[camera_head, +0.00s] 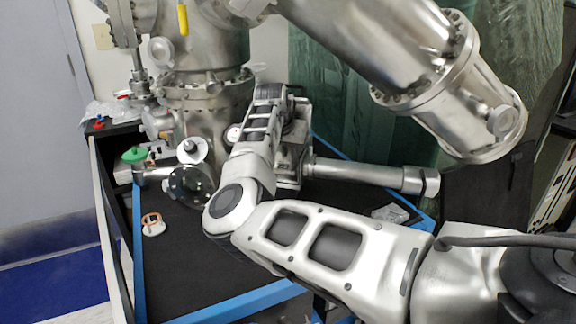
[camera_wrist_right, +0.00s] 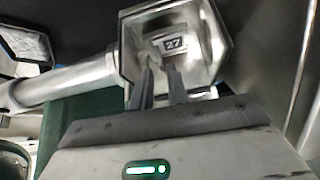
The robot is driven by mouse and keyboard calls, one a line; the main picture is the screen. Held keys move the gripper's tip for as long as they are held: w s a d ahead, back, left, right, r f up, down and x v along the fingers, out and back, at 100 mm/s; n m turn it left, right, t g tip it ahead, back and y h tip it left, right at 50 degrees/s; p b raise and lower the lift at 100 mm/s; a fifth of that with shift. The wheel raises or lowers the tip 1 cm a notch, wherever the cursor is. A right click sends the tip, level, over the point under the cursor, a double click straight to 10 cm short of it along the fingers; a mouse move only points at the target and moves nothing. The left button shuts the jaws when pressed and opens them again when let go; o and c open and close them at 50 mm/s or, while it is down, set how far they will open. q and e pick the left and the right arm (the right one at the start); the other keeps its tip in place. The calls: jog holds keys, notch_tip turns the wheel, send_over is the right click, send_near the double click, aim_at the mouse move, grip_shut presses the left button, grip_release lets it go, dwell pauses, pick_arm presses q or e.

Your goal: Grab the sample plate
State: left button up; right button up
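The sample plate (camera_wrist_right: 174,44) shows in the right wrist view as a small light plate with a dark "27" label. It sits inside an open, box-like metal port (camera_wrist_right: 128,62). My right gripper (camera_wrist_right: 161,72) has its two dark fingers pointing into the mouth of the port, just below the plate. A gap shows between the fingers and they look empty. Whether a fingertip touches the plate is unclear. In the head view my right arm hides the fingers and the plate. My left gripper is not in view.
A horizontal metal tube (camera_head: 365,175) sticks out right of my wrist. A large steel cylinder (camera_head: 400,50) hangs above. A white and orange item (camera_head: 153,226) lies on the table's left.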

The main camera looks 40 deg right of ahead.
aim_at(291, 170)
jog(key=x, duration=0.3)
jog(key=shift+d+f, duration=0.1)
jog(key=shift+f, duration=0.1)
grip_shut()
